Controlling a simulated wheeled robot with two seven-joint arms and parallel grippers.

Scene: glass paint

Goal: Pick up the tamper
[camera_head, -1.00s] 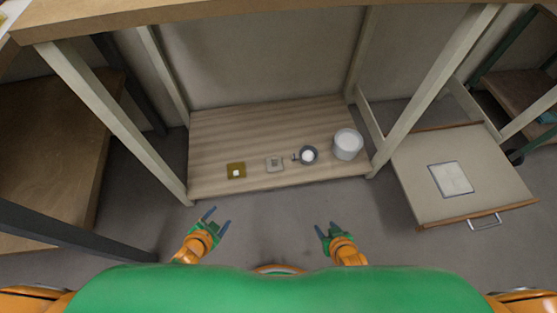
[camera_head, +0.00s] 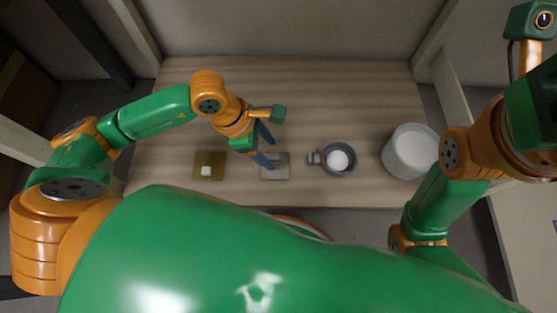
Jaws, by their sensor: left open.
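My left gripper (camera_head: 274,155) is open, its two dark blue fingers reaching over a small grey square plate (camera_head: 270,174) on the low wooden shelf. A small grey piece on this plate may be the tamper; the fingers partly cover it, and I cannot tell whether they touch it. To the right stands a grey round cup with a handle (camera_head: 327,165) holding something white. To the left lies an olive-yellow square (camera_head: 215,158) with a small white block (camera_head: 206,171) on it. My right arm is at the right; its gripper fingers do not show.
A white round tub (camera_head: 411,151) stands at the right end of the shelf board (camera_head: 340,90), close to my right arm. Pale posts rise at both sides of the shelf. The back of the board is clear.

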